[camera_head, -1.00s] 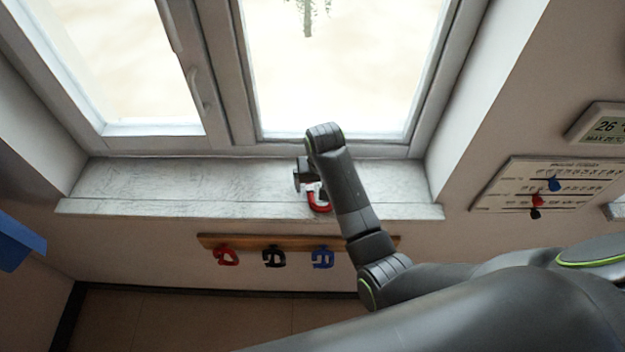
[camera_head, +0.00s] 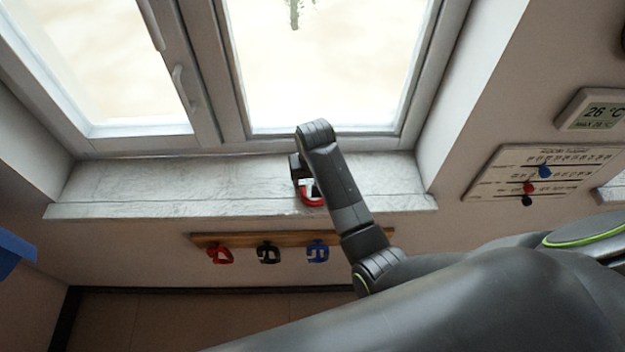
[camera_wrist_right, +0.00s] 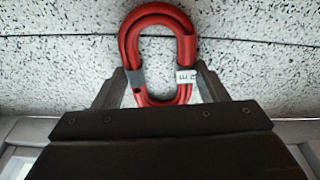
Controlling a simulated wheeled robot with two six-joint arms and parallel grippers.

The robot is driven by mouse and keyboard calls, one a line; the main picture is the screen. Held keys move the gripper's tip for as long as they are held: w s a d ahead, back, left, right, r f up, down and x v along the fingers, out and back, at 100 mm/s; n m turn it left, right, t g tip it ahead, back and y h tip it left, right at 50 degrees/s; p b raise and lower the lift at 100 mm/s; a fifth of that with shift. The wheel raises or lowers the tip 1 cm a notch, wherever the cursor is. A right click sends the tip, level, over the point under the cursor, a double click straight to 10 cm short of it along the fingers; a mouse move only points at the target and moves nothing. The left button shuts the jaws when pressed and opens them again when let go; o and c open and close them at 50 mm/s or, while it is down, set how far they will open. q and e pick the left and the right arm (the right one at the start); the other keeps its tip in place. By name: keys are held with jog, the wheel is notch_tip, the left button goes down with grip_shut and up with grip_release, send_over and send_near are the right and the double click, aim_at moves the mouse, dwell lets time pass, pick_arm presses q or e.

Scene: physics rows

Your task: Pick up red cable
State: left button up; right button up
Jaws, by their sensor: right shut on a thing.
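The red cable (camera_wrist_right: 158,14) is a coiled loop with a white label and a grey band, seen upright between the fingers of my right gripper (camera_wrist_right: 162,84) in the right wrist view. The fingers are shut on its sides. In the head view, the red cable (camera_head: 312,201) shows at the front part of the window sill (camera_head: 150,188), partly hidden by my right arm. I cannot tell whether it touches the sill. My left gripper is not in view.
Below the sill, a wooden rail (camera_head: 290,239) carries a red coil (camera_head: 220,256), a black coil (camera_head: 268,253) and a blue coil (camera_head: 317,252). A white board with coloured pieces (camera_head: 500,182) and a thermometer display (camera_head: 592,112) are on the right wall. The sill's left part is clear.

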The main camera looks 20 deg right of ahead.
notch_tip(320, 180, up, 10)
dwell(0.4)
jog(key=shift+f, duration=0.1)
dwell(0.4)
